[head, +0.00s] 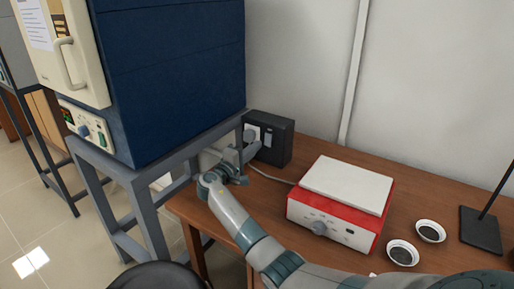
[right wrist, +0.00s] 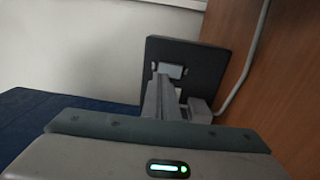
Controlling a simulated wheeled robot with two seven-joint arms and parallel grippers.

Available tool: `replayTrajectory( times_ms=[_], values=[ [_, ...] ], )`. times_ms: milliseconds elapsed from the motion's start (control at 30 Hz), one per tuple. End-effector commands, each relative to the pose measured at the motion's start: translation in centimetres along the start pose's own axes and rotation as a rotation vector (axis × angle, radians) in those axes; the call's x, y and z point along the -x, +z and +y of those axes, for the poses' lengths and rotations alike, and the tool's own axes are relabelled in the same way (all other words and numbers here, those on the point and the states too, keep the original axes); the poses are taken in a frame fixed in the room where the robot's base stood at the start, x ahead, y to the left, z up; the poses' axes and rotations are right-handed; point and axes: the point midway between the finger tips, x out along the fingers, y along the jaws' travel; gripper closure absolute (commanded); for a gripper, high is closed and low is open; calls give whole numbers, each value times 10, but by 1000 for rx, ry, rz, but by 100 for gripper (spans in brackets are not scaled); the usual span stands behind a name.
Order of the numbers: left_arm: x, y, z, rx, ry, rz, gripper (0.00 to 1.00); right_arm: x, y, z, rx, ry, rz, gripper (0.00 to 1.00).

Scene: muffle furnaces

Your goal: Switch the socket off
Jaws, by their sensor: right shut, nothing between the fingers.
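The socket is a dark box (head: 283,143) at the back of the wooden bench, beside the blue furnace. Its front carries a round pale outlet (head: 251,134) and a light rocker switch (head: 268,138). In the right wrist view the socket's dark face (right wrist: 205,62) fills the upper middle, with the pale switch (right wrist: 172,70) on it. My right gripper (head: 249,153) is shut and empty, its tips right in front of the socket face. In the right wrist view the fingertips (right wrist: 163,80) overlap the switch's lower edge; I cannot tell whether they touch it. My left gripper is not in view.
A blue furnace (head: 175,65) on a grey metal stand (head: 150,210) stands close on the left. A red hotplate with a white top (head: 345,185) sits right of my arm. Two small dishes (head: 402,253) and a dark stand base (head: 481,231) lie farther right. A pale cable (right wrist: 246,75) runs beside the socket.

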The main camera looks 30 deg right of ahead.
Motion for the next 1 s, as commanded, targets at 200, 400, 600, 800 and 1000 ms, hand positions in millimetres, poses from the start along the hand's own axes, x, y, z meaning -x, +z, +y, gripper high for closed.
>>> replayTrajectory(
  times_ms=[200,400,600,800,1000],
  values=[
    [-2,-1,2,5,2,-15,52,27,-1,3,-3,-1,3,100],
    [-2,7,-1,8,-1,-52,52,56,0,8,-1,-2,2,100],
    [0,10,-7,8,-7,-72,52,72,0,13,-1,0,0,100],
    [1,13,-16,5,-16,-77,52,75,0,14,0,0,0,100],
    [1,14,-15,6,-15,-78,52,75,0,14,0,0,0,100]
  ],
)
